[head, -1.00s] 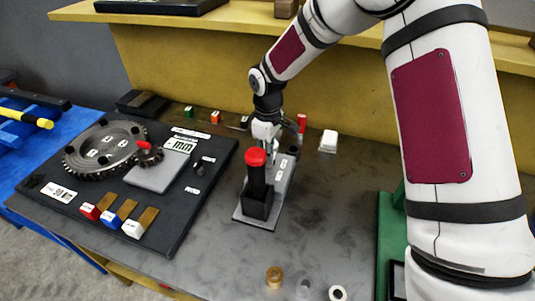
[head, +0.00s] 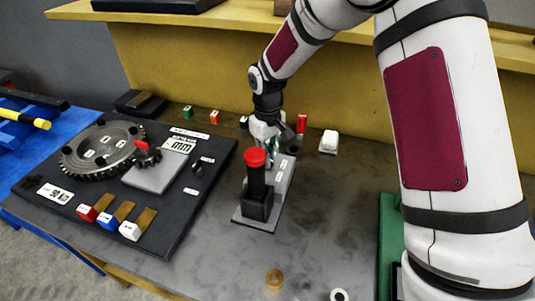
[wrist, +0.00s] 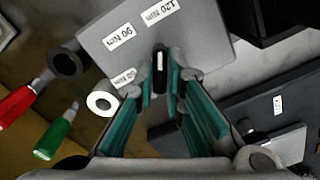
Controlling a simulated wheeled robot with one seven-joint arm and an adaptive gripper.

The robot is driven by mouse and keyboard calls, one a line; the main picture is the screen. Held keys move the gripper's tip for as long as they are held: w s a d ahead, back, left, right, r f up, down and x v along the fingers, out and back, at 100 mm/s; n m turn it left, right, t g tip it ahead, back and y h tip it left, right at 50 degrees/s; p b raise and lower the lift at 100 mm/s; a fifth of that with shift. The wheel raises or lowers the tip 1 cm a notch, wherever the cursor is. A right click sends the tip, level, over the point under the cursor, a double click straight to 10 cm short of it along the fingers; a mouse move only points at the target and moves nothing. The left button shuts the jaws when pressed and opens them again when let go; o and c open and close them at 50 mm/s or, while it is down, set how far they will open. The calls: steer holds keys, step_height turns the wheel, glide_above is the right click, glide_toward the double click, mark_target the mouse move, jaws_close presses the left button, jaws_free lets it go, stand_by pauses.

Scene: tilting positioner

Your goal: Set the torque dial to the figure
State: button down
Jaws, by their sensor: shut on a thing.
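The torque dial is a small black knob (wrist: 160,58) with a white pointer line, on a grey plate (wrist: 190,30). The plate carries labels reading 90 Nm (wrist: 120,36), 120 Nm (wrist: 161,11) and a third, partly hidden one that seems to read 60 Nm (wrist: 124,77). The pointer line runs up the wrist picture, between the 90 and 120 labels. My gripper (wrist: 163,78) is shut on the knob, its teal pads on either side. In the head view my gripper (head: 268,147) is at the plate's far end and hides the dial.
A black post with a red top (head: 255,158) stands at the plate's near end, close to my gripper. A black board with a gear (head: 100,150) lies to the left. Red and green-handled tools (wrist: 55,135) and a white ring (wrist: 102,102) lie near the plate.

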steer(key=c, duration=1.7)
jaws_free()
steer(key=shift+o, duration=0.2)
steer(key=shift+r, duration=0.1)
step_height(320, 180, up, 12)
